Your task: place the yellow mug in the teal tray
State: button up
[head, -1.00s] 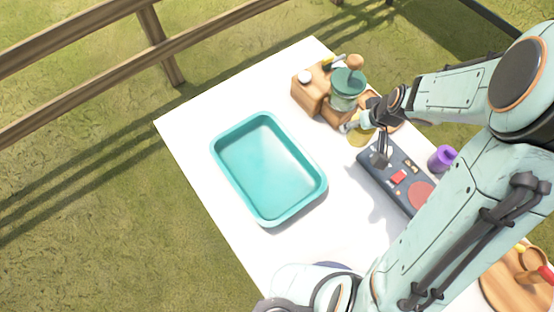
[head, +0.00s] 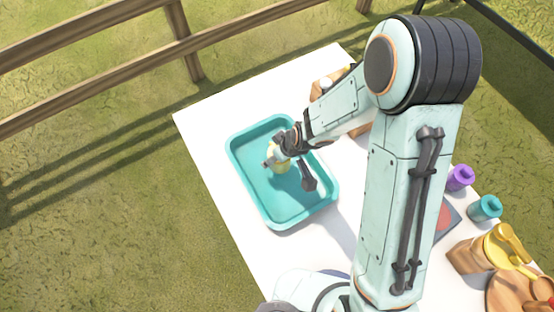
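The teal tray (head: 327,212) lies on the white table, left of my arm. The yellow mug (head: 280,164) shows over the upper middle of the tray, inside its outline, partly covered by my gripper. My gripper (head: 289,173) is over the tray, with one finger at the mug's left side and a dark finger lower right. The view does not show whether the fingers press on the mug. Whether the mug touches the tray's floor cannot be told.
A wooden item (head: 330,80) stands at the table's back, partly behind my arm. A purple cup (head: 460,177), a teal cup (head: 486,207), a wooden box with yellow items (head: 470,255) and a round wooden board (head: 510,293) are on the right. A wooden fence (head: 100,95) runs behind.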

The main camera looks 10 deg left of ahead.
jog(key=shift+f, duration=1.75)
jog(key=shift+f, duration=0.1)
jog(key=o, duration=1.2)
